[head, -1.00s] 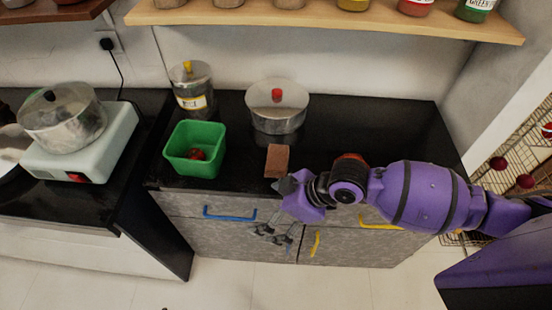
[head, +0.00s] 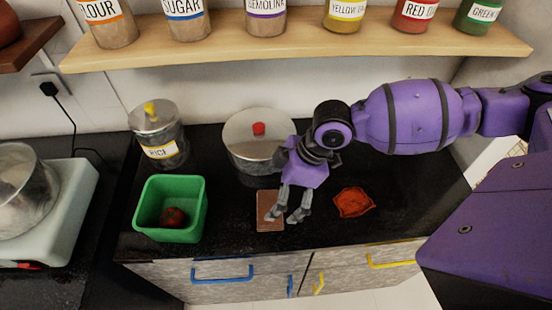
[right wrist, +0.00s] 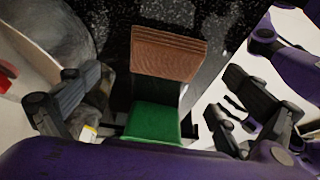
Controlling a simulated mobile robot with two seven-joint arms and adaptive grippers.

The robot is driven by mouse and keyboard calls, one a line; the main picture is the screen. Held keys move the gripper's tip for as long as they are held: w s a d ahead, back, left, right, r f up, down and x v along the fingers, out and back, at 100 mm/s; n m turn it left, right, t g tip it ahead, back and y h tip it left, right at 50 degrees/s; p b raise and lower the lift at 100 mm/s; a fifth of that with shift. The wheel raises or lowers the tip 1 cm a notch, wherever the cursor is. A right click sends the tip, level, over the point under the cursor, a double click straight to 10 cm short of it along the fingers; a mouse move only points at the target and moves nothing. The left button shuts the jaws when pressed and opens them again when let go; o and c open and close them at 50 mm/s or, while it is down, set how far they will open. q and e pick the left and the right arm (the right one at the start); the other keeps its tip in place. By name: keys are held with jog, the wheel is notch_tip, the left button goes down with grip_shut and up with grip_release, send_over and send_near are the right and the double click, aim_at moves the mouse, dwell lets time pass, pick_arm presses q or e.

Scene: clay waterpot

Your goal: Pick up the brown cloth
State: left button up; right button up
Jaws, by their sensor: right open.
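The brown cloth (head: 268,212) is a folded, flat rectangle on the black counter, near its front edge in the head view. In the right wrist view the brown cloth (right wrist: 168,52) lies ahead, at the upper middle. My right gripper (head: 290,218) is open and empty. Its fingers point down over the right part of the cloth and hide some of it. I cannot tell whether they touch it. My left gripper does not show in the head view.
A green bin (head: 170,235) with a dark red item inside stands left of the cloth. A lidded pot (head: 252,150) stands behind it, a rice canister (head: 160,135) at the back left. An orange-red cloth-like piece (head: 353,202) lies to the right. A jar shelf (head: 300,45) hangs above.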

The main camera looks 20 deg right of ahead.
aim_at(271, 206)
jog(key=x, duration=0.4)
jog(key=shift+s+a+f, duration=0.15)
jog(key=shift+s+f, duration=0.2)
jog(key=shift+w+a+f, duration=0.1)
jog(key=shift+a+f, duration=0.1)
jog(key=shift+f, duration=0.3)
jog(key=c, duration=1)
